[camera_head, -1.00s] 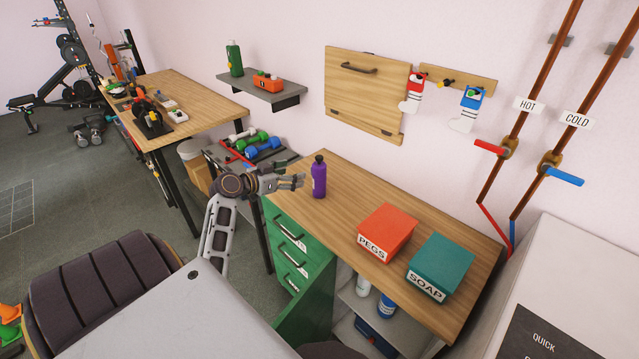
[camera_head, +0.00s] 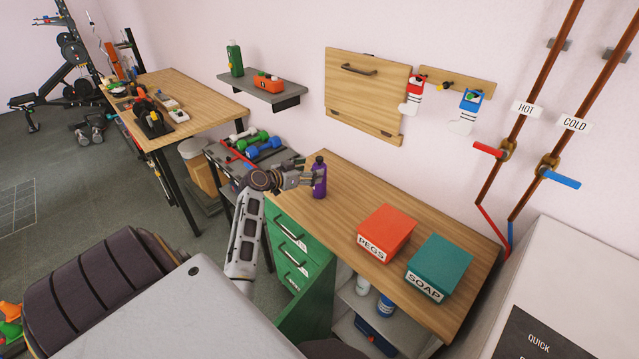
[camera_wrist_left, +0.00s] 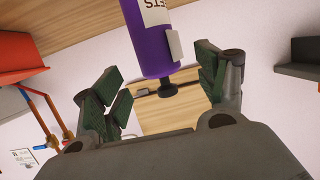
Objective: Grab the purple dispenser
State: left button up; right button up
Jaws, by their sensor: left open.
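The purple dispenser (camera_head: 319,178) is a bottle with a dark cap, standing upright on the wooden counter near its left end. My left gripper (camera_head: 309,176) is at the dispenser's left side in the head view, with its fingers reaching the bottle. In the left wrist view the dispenser (camera_wrist_left: 152,38) shows beyond and between the open fingers of my left gripper (camera_wrist_left: 157,88), its dark cap pointing toward the gripper. A white label is partly visible. I cannot tell whether the fingers touch it. My right gripper is not in view.
An orange PEGS box (camera_head: 386,232) and a teal SOAP box (camera_head: 440,266) stand on the counter (camera_head: 350,200) to the right. Green drawers (camera_head: 290,250) are below its left end. A wall shelf (camera_head: 265,90) is behind on the left. The counter between dispenser and boxes is clear.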

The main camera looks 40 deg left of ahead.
aim_at(314, 169)
pick_arm(q)
jog(key=shift+w, duration=0.25)
jog(key=shift+p+x, duration=0.65)
jog(key=shift+x, duration=1.9)
jog(key=shift+c, duration=1)
grip_shut()
